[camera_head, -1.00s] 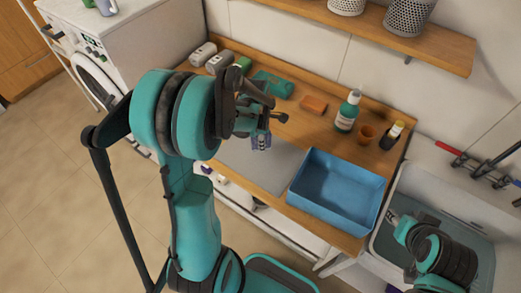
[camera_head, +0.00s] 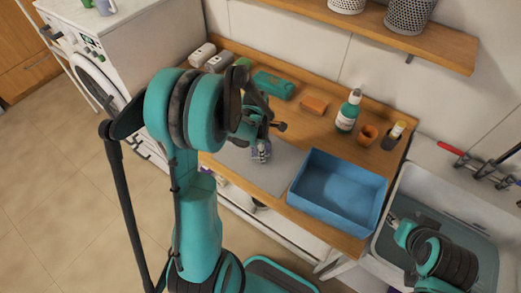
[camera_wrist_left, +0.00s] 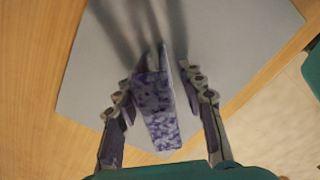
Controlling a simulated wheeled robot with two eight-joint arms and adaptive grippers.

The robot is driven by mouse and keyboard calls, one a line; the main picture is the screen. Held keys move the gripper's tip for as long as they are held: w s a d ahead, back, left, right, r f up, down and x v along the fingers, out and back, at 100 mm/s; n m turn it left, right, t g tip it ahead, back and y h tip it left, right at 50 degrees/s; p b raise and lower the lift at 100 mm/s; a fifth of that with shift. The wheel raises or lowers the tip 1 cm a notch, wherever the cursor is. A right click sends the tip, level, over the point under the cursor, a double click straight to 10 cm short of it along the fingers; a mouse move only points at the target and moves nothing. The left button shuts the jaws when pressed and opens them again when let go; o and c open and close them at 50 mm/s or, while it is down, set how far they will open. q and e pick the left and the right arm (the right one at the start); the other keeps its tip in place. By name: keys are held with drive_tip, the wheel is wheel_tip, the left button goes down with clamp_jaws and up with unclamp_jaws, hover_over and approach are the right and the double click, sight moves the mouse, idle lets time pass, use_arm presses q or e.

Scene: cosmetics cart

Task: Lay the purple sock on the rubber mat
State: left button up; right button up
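The purple-and-white patterned sock (camera_head: 261,150) is at my left gripper (camera_head: 262,138), over the grey rubber mat (camera_head: 235,162). In the left wrist view the sock (camera_wrist_left: 160,112) stands between the two fingers (camera_wrist_left: 168,65), which look closed in on it. A narrow gap shows by the right fingertip, so contact on that side is unclear. The mat (camera_wrist_left: 235,45) lies just below, with finger shadows on it. I cannot tell whether the sock's lower end touches the mat. My right gripper (camera_head: 393,220) is over the sink at the lower right, too small to read.
A blue bin (camera_head: 340,190) stands right of the mat. A wall shelf (camera_head: 430,48) overhangs the back right.

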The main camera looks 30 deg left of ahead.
use_arm(q)
drive_tip(key=shift+r, duration=0.15)
drive_tip(key=r+p, duration=0.1)
drive_tip(key=r, duration=0.2)
drive_tip(key=r+p, duration=0.1)
drive_tip(key=r, duration=0.3)
drive_tip(key=r+p, duration=0.1)
drive_tip(key=r, duration=0.2)
drive_tip(key=shift+s+a+r, duration=0.2)
drive_tip(key=shift+a+r, duration=0.05)
drive_tip(key=shift+r, duration=0.8)
drive_tip(key=s+d+r+m+t, duration=0.3)
drive_tip(key=s+d+r+m, duration=0.1)
drive_tip(key=m, duration=0.9)
drive_tip(key=s+d+r+m+t, duration=0.3)
drive_tip(key=s+d+m, duration=0.3)
drive_tip(key=m, duration=0.7)
drive_tip(key=shift+s+d+r+t, duration=0.35)
drive_tip(key=shift+d+r+t, duration=0.1)
drive_tip(key=shift+d, duration=0.2)
